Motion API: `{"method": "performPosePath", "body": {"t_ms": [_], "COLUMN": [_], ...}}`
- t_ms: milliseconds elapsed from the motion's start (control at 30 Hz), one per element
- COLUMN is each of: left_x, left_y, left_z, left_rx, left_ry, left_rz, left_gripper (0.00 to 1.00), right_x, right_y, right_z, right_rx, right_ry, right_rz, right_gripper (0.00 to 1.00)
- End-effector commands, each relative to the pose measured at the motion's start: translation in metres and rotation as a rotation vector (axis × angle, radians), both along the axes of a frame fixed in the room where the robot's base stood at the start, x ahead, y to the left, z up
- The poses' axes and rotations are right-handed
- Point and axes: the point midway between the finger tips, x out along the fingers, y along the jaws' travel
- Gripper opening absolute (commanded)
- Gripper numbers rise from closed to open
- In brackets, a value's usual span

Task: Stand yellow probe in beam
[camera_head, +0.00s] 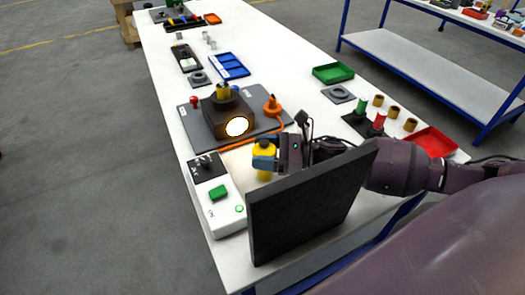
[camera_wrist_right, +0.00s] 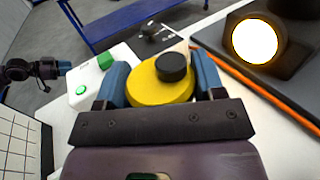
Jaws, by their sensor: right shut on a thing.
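The yellow probe (camera_head: 264,149), a yellow body with a dark round cap on top, is held upright in my right gripper (camera_head: 264,162). In the right wrist view the blue fingers (camera_wrist_right: 160,85) are closed on both sides of the yellow probe (camera_wrist_right: 160,88). The lamp housing (camera_head: 228,112) has a bright glowing lens (camera_head: 237,126) facing the front of the table. The probe is in front and to the right of the lens. A black upright panel (camera_head: 310,205) stands in front of the gripper. The left gripper (camera_wrist_right: 63,68) appears at the left of the right wrist view, too small to read.
A white control box (camera_head: 216,196) with a green button stands left of the probe. An orange cable and orange connector (camera_head: 272,106) lie by the lamp's grey base. A red tray (camera_head: 432,141), green tray (camera_head: 333,73) and several small cylinders stand at right.

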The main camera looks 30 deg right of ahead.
Motion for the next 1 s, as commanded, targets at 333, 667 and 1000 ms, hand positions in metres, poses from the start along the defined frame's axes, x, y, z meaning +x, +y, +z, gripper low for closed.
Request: {"method": "performPosePath", "body": {"t_ms": [333,667,1000], "left_x": [0.001,0.000,-0.003], "left_y": [0.000,0.000,0.001], "left_z": [0.001,0.002,-0.001], "left_rx": [0.000,0.001,0.002], "left_ry": [-0.004,-0.003,0.005], "left_rz": [0.000,-0.001,0.001], "left_gripper": [0.43,0.43,0.43], "right_x": [0.000,0.000,-0.007], "right_y": [0.000,0.000,-0.010], "right_z": [-0.003,-0.002,0.000], "right_rx": [0.000,0.000,-0.002], "right_ry": [-0.001,-0.001,0.001], "right_rz": [0.000,0.000,-0.002], "right_gripper": [0.36,0.88,0.88]}}
